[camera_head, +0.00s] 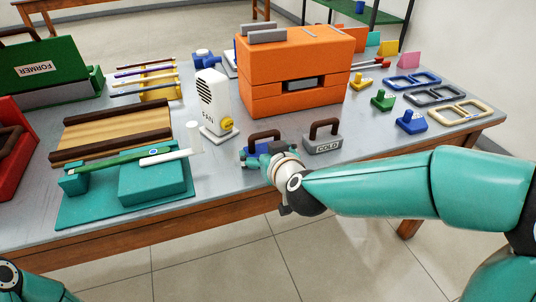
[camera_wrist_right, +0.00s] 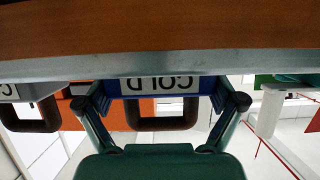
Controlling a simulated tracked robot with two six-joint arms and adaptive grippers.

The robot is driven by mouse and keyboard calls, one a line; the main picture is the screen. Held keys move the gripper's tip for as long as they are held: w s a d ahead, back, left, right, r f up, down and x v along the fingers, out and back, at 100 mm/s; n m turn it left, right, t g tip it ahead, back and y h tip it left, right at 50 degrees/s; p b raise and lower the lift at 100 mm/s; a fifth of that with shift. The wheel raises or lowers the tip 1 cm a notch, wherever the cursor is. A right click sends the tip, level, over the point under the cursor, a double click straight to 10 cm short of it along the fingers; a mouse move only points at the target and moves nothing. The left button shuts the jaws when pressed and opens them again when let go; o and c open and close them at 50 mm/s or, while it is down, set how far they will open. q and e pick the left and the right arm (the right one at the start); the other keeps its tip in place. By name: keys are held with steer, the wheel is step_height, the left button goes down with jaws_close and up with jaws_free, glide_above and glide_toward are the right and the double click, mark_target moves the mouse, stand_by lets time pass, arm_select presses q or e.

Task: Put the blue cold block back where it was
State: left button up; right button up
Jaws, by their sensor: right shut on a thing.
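The blue cold block (camera_head: 264,136) with a dark handle is at the table's front edge, left of the grey cold block (camera_head: 323,143). My right gripper (camera_head: 266,151) is shut on the blue block from the front, its wrist hiding much of it. In the right wrist view, which is upside down, the gripper's fingers (camera_wrist_right: 162,96) stand on either side of the blue block (camera_wrist_right: 160,84), with its COLD label between them. The block looks level and on or very near the tabletop; I cannot tell which. My left gripper is out of view.
A white fan (camera_head: 211,97) stands behind and left, and an orange oven-like box (camera_head: 290,70) stands behind. A teal fixture (camera_head: 150,184) with a green-and-white strip lies left. The tabletop right of the grey block is fairly clear.

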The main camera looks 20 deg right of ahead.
steer(key=o, duration=1.3)
steer(key=shift+c, duration=0.2)
steer(key=shift+r, duration=0.1)
